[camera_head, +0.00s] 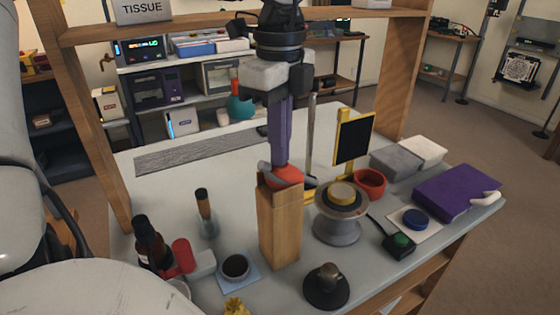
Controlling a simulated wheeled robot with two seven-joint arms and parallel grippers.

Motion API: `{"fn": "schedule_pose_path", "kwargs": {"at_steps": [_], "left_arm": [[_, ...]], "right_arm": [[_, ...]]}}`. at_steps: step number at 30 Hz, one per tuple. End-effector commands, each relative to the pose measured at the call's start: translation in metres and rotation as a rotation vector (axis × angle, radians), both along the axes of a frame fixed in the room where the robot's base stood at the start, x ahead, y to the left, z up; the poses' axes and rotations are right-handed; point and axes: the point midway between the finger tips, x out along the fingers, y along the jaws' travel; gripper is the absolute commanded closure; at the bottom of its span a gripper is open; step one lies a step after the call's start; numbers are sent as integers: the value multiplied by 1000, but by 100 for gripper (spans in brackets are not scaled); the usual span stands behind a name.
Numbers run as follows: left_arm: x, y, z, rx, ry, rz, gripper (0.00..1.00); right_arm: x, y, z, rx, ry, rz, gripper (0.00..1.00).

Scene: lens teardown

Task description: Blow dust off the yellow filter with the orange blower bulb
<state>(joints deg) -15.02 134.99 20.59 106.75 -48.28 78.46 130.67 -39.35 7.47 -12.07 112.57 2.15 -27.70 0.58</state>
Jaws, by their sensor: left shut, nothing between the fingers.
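The orange blower bulb (286,174) appears as a red-orange rounded shape in the top of a tall wooden block (280,228); a grey piece beside it may be its nozzle. The yellow filter appears to be the yellow disc (341,191) on top of a grey round pedestal (338,226), right of the block. My left gripper (281,160) points down with its purple fingers shut and empty, directly above the bulb in this view. I cannot tell whether the fingertips touch the bulb. Dust on the filter is too small to see. My right gripper is not in view.
A black panel in a yellow frame (354,138) stands behind the pedestal. A red bowl (370,183), a purple box (455,191) and a green-button box (400,243) are to the right. A brown bottle (148,246) and a dark cup (236,267) stand at front left.

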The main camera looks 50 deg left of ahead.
Motion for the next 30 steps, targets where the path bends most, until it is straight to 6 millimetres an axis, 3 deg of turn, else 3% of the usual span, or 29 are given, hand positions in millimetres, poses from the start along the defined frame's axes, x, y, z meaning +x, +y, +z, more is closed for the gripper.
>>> {"fn": "schedule_pose_path", "kwargs": {"at_steps": [9, 21, 30], "left_arm": [[-1, 0, 1, -1, 4, 1, 100], [-1, 0, 29, -1, 3, 1, 100], [0, 0, 29, -1, 2, 1, 100]], "right_arm": [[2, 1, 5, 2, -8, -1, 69], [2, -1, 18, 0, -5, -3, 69], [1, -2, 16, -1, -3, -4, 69]]}}
